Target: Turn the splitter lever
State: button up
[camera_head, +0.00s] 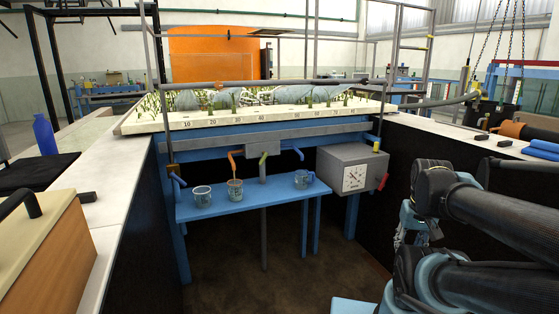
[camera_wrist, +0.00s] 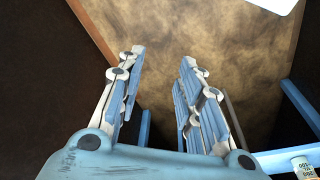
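Several small levers show at the grey splitter block (camera_head: 263,148) under the flume front in the head view. I cannot tell which one is the splitter lever. A red handle (camera_head: 383,182) sits on the grey dial box (camera_head: 352,168) to the right. My gripper (camera_wrist: 161,62) is open and empty in the wrist view, with bare floor beyond it. It is well to the right of the levers and apart from them.
A blue shelf (camera_head: 260,205) under the levers holds a left cup (camera_head: 202,196), a middle cup (camera_head: 235,189) and a right cup (camera_head: 302,180). White-topped counters flank the gap. A wooden case (camera_head: 50,255) stands front left. The brown floor (camera_head: 280,270) ahead is clear.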

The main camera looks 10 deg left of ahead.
jog(key=shift+d, duration=0.25)
jog(key=shift+o, duration=0.3)
